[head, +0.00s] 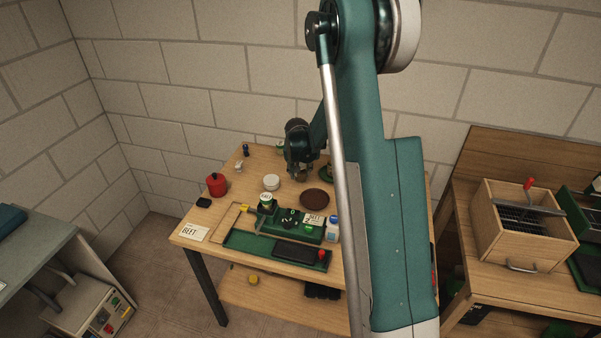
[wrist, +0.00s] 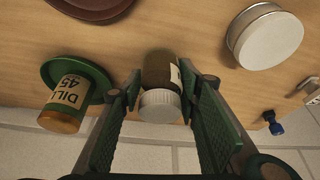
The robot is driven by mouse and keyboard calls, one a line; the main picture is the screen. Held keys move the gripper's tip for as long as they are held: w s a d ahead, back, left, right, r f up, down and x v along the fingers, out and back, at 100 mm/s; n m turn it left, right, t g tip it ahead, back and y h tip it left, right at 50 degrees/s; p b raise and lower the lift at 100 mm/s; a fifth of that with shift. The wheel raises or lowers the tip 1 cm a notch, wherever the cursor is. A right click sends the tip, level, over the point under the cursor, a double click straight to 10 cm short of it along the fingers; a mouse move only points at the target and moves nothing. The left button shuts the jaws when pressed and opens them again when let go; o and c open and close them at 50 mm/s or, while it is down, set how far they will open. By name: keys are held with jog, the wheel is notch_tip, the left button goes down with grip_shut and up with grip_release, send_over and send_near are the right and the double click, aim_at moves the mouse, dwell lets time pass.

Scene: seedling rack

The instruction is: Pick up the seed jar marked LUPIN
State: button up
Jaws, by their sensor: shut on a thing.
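In the wrist view, a small jar (wrist: 158,72) with a dark brown body and a white ribbed lid sits between the fingers of my gripper (wrist: 160,75). The gripper is shut on it. Part of a pale label shows at the jar's right side, but its word cannot be read. In the head view, my gripper (head: 300,172) is over the back part of the table, and the held jar is not clear there. I cannot tell whether the jar touches the table.
A jar marked DILL 45 (wrist: 68,100) stands on a green saucer (wrist: 97,75) left of my gripper. A round white tin (wrist: 265,36) is to the right. A brown dish (head: 315,198), red canister (head: 216,184) and green tray (head: 250,244) are on the table. The wall is close behind.

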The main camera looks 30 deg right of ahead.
jog(key=shift+r+p, duration=0.4)
jog(key=shift+r, duration=4.55)
